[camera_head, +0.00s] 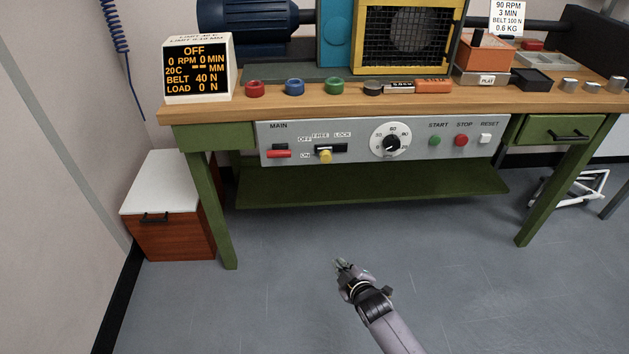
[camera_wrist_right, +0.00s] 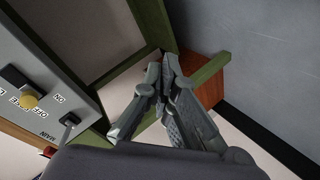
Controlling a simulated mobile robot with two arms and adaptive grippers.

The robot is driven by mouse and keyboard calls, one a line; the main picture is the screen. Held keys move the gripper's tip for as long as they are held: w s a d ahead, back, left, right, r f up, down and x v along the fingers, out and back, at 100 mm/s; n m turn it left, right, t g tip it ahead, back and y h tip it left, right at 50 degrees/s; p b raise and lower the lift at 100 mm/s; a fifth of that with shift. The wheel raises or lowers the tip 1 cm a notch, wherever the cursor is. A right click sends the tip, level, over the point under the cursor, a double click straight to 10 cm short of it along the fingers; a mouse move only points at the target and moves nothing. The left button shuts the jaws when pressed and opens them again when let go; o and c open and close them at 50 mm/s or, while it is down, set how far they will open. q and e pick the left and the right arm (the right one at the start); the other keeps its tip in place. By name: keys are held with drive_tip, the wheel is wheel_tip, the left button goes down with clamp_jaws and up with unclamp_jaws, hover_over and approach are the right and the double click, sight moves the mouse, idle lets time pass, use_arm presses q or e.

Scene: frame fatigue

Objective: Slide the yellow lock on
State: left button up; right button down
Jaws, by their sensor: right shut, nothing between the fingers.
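The yellow lock (camera_head: 325,156) is a small yellow knob on the grey control panel (camera_head: 270,134), at the left end of a dark slot below the labels FREE and LOCK. In the right wrist view the yellow knob (camera_wrist_right: 29,102) shows at the left edge, beside the dark slot. My right gripper (camera_head: 342,264) is shut and empty, in front of the bench and lower than the panel, well apart from the lock. Its closed fingers (camera_wrist_right: 162,60) show in the right wrist view. My left gripper is not in view.
A red MAIN switch (camera_head: 279,154) sits left of the lock. A dial (camera_head: 391,142) and START, STOP and RESET buttons are to the right. A green shelf (camera_head: 370,185) lies under the panel. A brown cabinet (camera_head: 170,228) stands at left. The floor in front is clear.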

use_arm(q)
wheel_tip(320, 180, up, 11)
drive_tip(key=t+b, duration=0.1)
drive_tip(key=b, duration=0.6)
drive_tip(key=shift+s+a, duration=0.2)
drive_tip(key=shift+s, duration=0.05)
use_arm(e)
drive_tip(key=w+a+r+n+t+y, duration=0.1)
drive_tip(key=w+a+r+n+t, duration=0.1)
drive_tip(key=r, duration=0.5)
drive_tip(key=w+a+r+n+t+y, duration=0.1)
drive_tip(key=w+a+r+n+t, duration=0.1)
drive_tip(key=w+r, duration=0.3)
drive_tip(key=w+a+r+n+t+y, duration=0.1)
drive_tip(key=w+a+r+n+t, duration=0.1)
drive_tip(key=r, duration=0.8)
drive_tip(key=shift+w+a+n, duration=0.45)
drive_tip(key=shift+w+n, duration=0.05)
drive_tip(key=shift+w, duration=0.4)
